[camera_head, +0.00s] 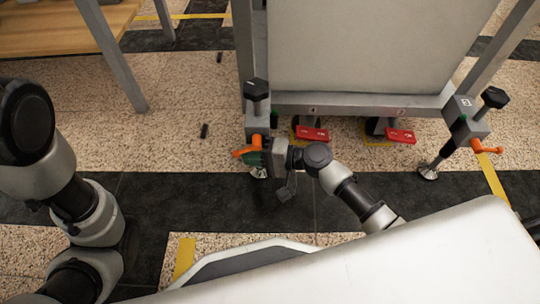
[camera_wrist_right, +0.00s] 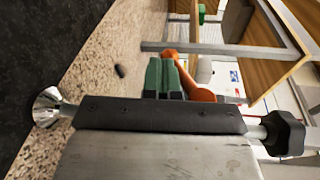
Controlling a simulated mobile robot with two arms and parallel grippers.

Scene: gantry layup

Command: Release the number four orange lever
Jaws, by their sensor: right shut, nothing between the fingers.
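An orange lever (camera_head: 246,150) sits low on the left leg of the grey gantry frame (camera_head: 360,102). A second orange lever (camera_head: 487,148) is on the right leg. I cannot read a number on either. My right gripper (camera_head: 258,158) is at the left lever, coming from its right. In the right wrist view its green fingers (camera_wrist_right: 166,78) are shut and empty. An orange lever (camera_wrist_right: 200,93) shows right beside and behind them; I cannot tell whether they touch. The fingers hide part of it. My left arm stands at the left, its gripper out of view.
Two red pedals (camera_head: 312,133) (camera_head: 401,136) lie under the frame. Black knobs (camera_head: 256,89) (camera_head: 494,97) top the leg jacks, and a metal foot (camera_wrist_right: 47,107) is close to my right gripper. A wooden table (camera_head: 60,28) is at the upper left. The floor between is mostly clear.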

